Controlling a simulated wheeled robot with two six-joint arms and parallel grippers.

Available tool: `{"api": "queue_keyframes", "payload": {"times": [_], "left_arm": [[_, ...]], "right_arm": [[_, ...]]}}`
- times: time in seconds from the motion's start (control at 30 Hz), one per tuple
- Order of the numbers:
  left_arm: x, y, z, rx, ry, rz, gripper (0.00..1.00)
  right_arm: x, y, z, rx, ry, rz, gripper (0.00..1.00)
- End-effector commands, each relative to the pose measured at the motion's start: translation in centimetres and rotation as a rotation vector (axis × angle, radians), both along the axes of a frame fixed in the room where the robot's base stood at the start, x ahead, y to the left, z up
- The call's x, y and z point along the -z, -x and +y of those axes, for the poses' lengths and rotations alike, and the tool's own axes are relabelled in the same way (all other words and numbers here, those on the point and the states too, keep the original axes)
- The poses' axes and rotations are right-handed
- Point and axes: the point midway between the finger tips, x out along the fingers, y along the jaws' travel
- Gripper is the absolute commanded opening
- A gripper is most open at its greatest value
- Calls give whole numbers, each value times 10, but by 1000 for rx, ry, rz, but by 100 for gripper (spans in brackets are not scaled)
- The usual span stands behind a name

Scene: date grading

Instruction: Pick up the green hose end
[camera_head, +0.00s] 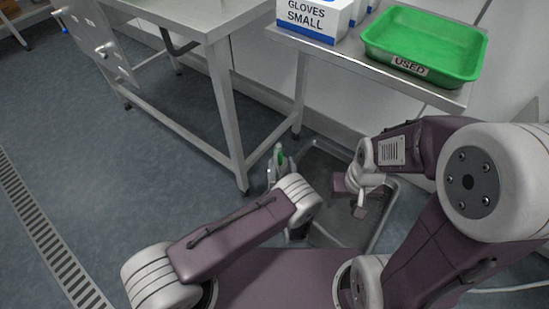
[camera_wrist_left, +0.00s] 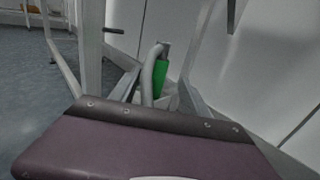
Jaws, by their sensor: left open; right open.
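The green hose end (camera_head: 278,152) stands near the wall end of the floor basin, just beyond my left wrist in the head view. Grey parts lie close beside it, and its lower part is hidden. In the left wrist view the green hose end (camera_wrist_left: 160,70) shows near the top middle, beside a curved grey piece.
The grey basin (camera_head: 384,218) lies on the floor against the wall. A steel table (camera_head: 226,90) stands at the left. A steel shelf (camera_head: 345,58) above holds a green USED tray (camera_head: 470,63) and glove boxes (camera_head: 311,20). A drain grate (camera_head: 40,232) crosses open floor.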

Motion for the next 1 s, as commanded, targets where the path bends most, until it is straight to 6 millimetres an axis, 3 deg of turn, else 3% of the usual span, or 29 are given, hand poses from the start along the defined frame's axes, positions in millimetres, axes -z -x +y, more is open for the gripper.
{"api": "queue_keyframes", "payload": {"times": [0.1, 0.37, 0.5, 0.6, 0.87, 1.0], "left_arm": [[4, -20, 5, -6, 3, -1, 55], [5, -36, 9, -6, 1, 0, 55], [11, -62, 16, -7, 3, -1, 55], [8, -75, 17, -6, 2, 0, 55], [5, -79, 18, -4, -1, 1, 55], [5, -79, 18, -4, -1, 1, 16]], "right_arm": [[13, 0, 0, 0, 0, 0, 46], [22, 0, 0, 0, 0, 0, 46], [42, 0, 0, 0, 0, 0, 46], [45, 0, 0, 0, 0, 0, 46], [43, 0, 0, 0, 0, 0, 46], [43, 0, 0, 0, 0, 0, 46]]}}
